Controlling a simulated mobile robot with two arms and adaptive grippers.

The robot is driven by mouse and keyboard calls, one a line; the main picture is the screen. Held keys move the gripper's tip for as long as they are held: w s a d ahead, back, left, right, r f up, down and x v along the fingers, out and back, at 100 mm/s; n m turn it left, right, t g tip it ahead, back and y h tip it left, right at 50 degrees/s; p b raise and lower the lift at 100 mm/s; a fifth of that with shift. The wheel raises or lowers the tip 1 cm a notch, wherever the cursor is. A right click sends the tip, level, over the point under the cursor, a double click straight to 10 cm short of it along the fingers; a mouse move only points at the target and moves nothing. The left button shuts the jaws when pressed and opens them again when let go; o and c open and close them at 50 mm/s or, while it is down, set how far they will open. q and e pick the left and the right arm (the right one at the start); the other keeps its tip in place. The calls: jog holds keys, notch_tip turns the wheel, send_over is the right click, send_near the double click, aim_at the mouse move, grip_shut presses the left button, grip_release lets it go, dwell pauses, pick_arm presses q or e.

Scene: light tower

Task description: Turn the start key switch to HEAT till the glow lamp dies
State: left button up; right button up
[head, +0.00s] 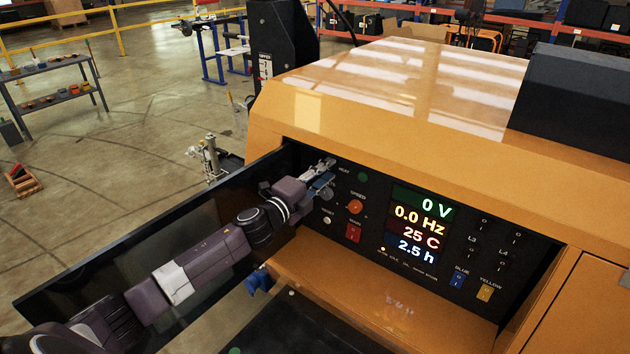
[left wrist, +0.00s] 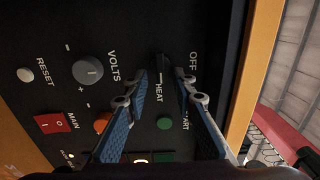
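The start key switch (left wrist: 162,68) is a dark key on the black panel, beside the OFF, HEAT and START lettering in the left wrist view. My left gripper (left wrist: 162,76) has its two blue-padded fingers on either side of the key, with a gap between the tips. I cannot tell whether they touch it. In the head view my left gripper (head: 326,172) is at the panel's upper left corner and hides the key. A small amber lamp (head: 382,248) glows in the row under the red MAIN switch; its label is too small to read. My right gripper is not in view.
The display (head: 416,228) reads 0 V, 0.0 Hz, 25 C and 2.5 h. The orange housing (head: 370,100) overhangs the recessed panel.

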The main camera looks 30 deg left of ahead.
pick_arm(q)
jog(key=s+a, duration=0.1)
jog(key=s, duration=1)
jog(key=shift+s+a, duration=0.3)
